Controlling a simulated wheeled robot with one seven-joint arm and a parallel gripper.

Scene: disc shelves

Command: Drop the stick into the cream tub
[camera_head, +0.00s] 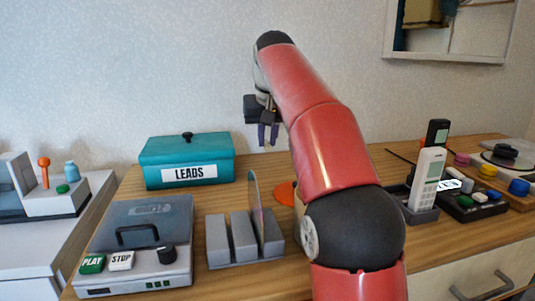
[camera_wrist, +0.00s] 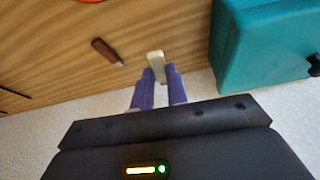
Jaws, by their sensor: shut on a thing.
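My gripper (camera_head: 268,133) is raised above the back of the wooden table, right of the teal LEADS box. In the wrist view its purple fingers (camera_wrist: 158,72) are shut on a small pale stick (camera_wrist: 155,62), whose end shows beyond the fingertips. The stick cannot be made out in the head view.
The teal LEADS box (camera_head: 187,162) is lidded; it shows in the wrist view (camera_wrist: 262,45). A grey slotted rack (camera_head: 243,238) and a disc player (camera_head: 140,245) stand in front. A brown-handled thing (camera_wrist: 106,50) lies on the table. A white phone (camera_head: 428,178) stands right.

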